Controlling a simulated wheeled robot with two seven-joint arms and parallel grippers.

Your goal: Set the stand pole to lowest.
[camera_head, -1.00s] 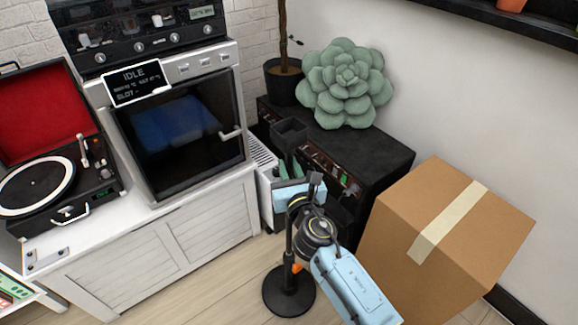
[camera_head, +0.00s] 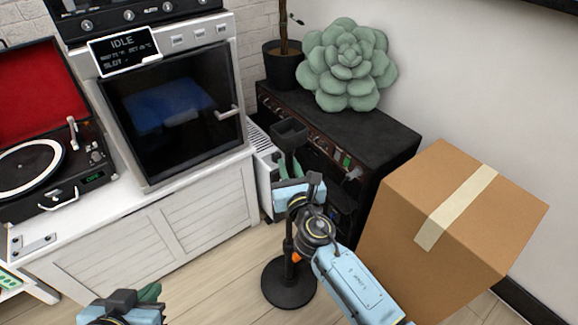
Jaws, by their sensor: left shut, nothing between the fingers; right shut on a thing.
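A black stand has a round base (camera_head: 289,283) on the wood floor and a dark upright pole (camera_head: 288,242). A dark, square, cup-like top (camera_head: 290,133) shows above my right gripper (camera_head: 285,170). That gripper, on the light blue arm from the lower right, is shut on the stand pole. Its body and wrist hide much of the upper pole and the exact grip. My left gripper (camera_head: 150,292) is at the bottom left edge, shut and empty, well apart from the stand and partly cut off by the frame.
A cardboard box (camera_head: 400,235) stands close right of my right arm. A black cabinet (camera_head: 385,150) with a green succulent (camera_head: 347,65) is behind the stand. A white cabinet (camera_head: 150,235) bears an oven (camera_head: 175,110) and a record player (camera_head: 60,195). Floor left of the stand is clear.

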